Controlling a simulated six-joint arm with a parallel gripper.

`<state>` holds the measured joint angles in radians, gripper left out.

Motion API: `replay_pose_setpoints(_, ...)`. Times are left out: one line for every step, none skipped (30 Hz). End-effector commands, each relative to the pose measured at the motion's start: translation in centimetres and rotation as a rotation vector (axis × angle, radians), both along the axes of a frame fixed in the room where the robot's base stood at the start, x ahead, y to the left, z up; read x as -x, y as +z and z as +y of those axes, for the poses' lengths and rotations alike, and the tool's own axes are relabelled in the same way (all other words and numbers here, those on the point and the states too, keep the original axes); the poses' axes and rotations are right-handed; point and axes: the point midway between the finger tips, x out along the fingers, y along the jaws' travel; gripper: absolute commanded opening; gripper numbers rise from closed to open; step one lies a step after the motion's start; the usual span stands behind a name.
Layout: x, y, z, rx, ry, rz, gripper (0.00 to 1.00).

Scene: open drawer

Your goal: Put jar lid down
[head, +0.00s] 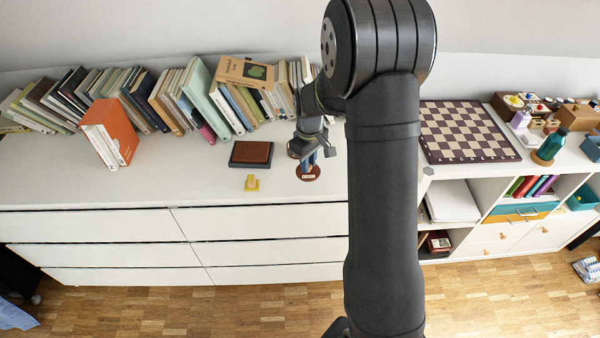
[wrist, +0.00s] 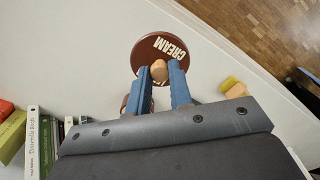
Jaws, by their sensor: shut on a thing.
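The jar lid (head: 309,174) is a round, dark brown disc with a light knob. In the wrist view the lid (wrist: 171,45) shows white lettering reading "CREAM". My gripper (wrist: 159,74) has its two blue fingers on either side of the knob and is shut on it. In the head view my gripper (head: 312,162) is over the white cabinet top, left of my arm's thick link. The lid is at or just above the cabinet top; I cannot tell whether it touches. Another brown thing is partly hidden behind the left finger in the wrist view.
A brown-topped dark box (head: 251,154) and a small yellow object (head: 252,183) lie left of the lid. A row of books (head: 150,98) stands at the back. A chessboard (head: 467,131) lies to the right. The cabinet top's front left is clear.

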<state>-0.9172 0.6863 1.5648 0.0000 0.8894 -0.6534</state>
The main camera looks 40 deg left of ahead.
Motion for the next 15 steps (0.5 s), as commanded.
replay_pose_setpoints(0.4, -0.6, 0.9, 0.002, 0.004, 0.001, 0.0)
replay_pose_setpoints(0.5, -0.8, 1.3, 0.001, 0.003, 0.0, 0.0)
replay_pose_setpoints(0.7, -1.1, 1.7, 0.0, 0.002, 0.0, 0.0)
replay_pose_setpoints(0.8, -1.3, 1.9, 0.0, 0.002, 0.0, 0.0)
replay_pose_setpoints(0.9, -1.4, 2.1, 0.0, 0.001, 0.0, 0.0)
replay_pose_setpoints(1.0, -1.5, 2.3, 0.0, 0.001, 0.0, 0.0)
replay_pose_setpoints(1.0, -1.6, 2.4, 0.0, 0.001, 0.0, 0.0)
replay_pose_setpoints(1.0, -1.7, 2.4, 0.0, 0.001, 0.0, 0.0)
replay_pose_setpoints(1.0, -2.0, 2.4, 0.0, 0.0, 0.0, 0.0)
replay_pose_setpoints(1.0, -2.3, 2.4, 0.001, 0.0, 0.001, 0.0)
replay_pose_setpoints(1.0, -2.7, 2.4, 0.002, 0.0, 0.002, 0.0)
replay_pose_setpoints(1.0, -3.3, 2.4, 0.003, 0.0, 0.002, 0.0)
replay_pose_setpoints(1.0, -3.7, 2.4, 0.002, 0.0, 0.002, 0.0)
replay_pose_setpoints(1.0, -4.2, 2.4, 0.003, 0.0, 0.002, 0.0)
replay_pose_setpoints(1.0, -4.8, 2.4, 0.003, 0.0, 0.002, 0.0)
